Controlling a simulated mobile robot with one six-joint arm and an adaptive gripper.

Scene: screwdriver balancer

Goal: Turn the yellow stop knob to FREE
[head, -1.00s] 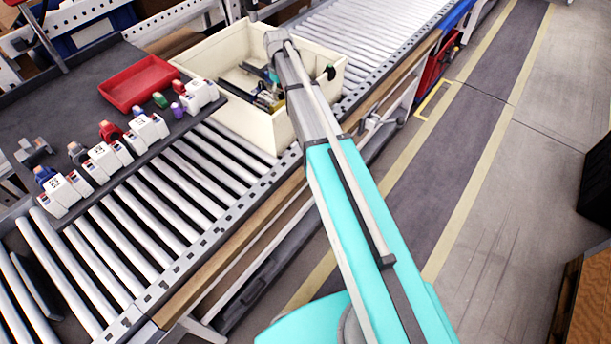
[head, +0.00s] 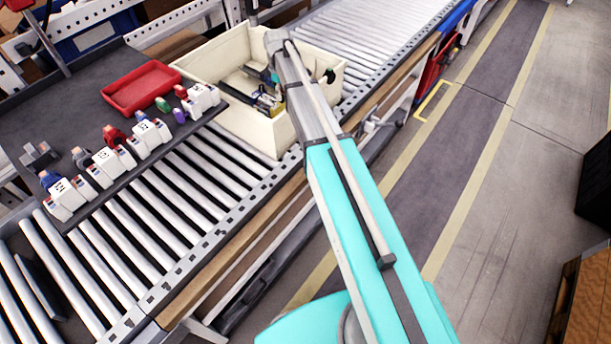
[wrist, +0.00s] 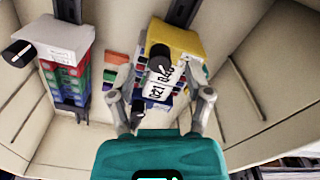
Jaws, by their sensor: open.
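In the wrist view a yellow block (wrist: 176,38) stands ahead of my gripper (wrist: 162,93). A dark round knob (wrist: 160,64) and a white label marked with numbers show at its near side. I cannot tell which part is the yellow stop knob, and I read no FREE mark. My gripper is open, with one finger on each side of the label area; whether either finger touches it is unclear. In the head view my arm reaches over the cream crate (head: 232,118), and my fingers are hidden there.
In the wrist view a red, green and blue stack (wrist: 66,75) stands at left with a black cylinder (wrist: 19,53) near it. Pale walls surround the view. In the head view a red tray (head: 141,88) and several white units lie on a dark shelf left of the crate.

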